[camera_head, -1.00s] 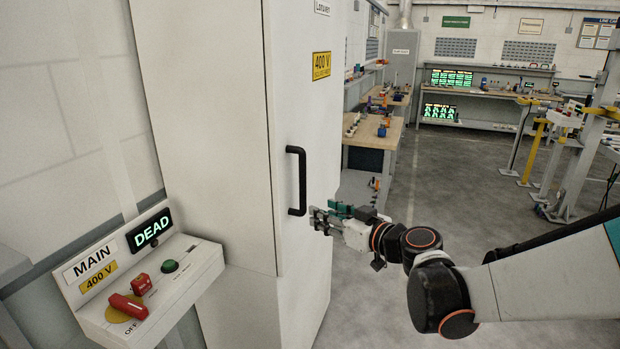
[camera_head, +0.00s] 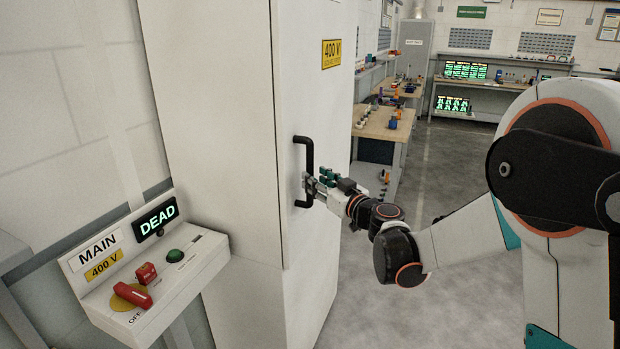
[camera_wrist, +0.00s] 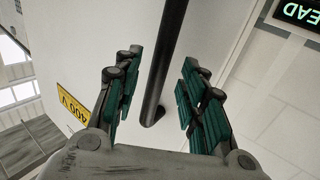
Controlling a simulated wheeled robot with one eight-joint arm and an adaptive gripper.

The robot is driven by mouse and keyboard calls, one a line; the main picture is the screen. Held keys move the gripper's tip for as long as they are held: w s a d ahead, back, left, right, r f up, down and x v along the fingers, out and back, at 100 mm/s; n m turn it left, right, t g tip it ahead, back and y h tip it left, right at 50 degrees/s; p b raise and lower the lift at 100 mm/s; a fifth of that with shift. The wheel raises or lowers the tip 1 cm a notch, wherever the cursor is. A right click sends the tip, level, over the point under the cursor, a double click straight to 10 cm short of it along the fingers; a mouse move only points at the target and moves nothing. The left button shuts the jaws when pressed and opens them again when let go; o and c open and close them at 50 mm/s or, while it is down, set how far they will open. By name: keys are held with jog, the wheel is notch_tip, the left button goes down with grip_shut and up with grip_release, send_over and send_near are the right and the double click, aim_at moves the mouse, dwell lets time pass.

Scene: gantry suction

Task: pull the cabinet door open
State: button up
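The tall white cabinet's door (camera_head: 306,95) is closed, with a black vertical bar handle (camera_head: 308,165) on it. The handle also shows in the wrist view (camera_wrist: 163,65), running between the fingers. My gripper (camera_head: 311,186) is at the lower part of the handle. In the wrist view my gripper (camera_wrist: 158,92) is open, with one teal-padded finger on each side of the bar and a visible gap to both.
A control box (camera_head: 150,270) marked MAIN 400 V stands left of the cabinet, with a red lever, a green button and a display reading DEAD. Workbenches (camera_head: 385,123) stand behind the cabinet. The grey floor to the right is clear.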

aim_at(310, 200)
jog(key=shift+x, duration=2)
jog(key=shift+c, duration=0.3)
grip_shut()
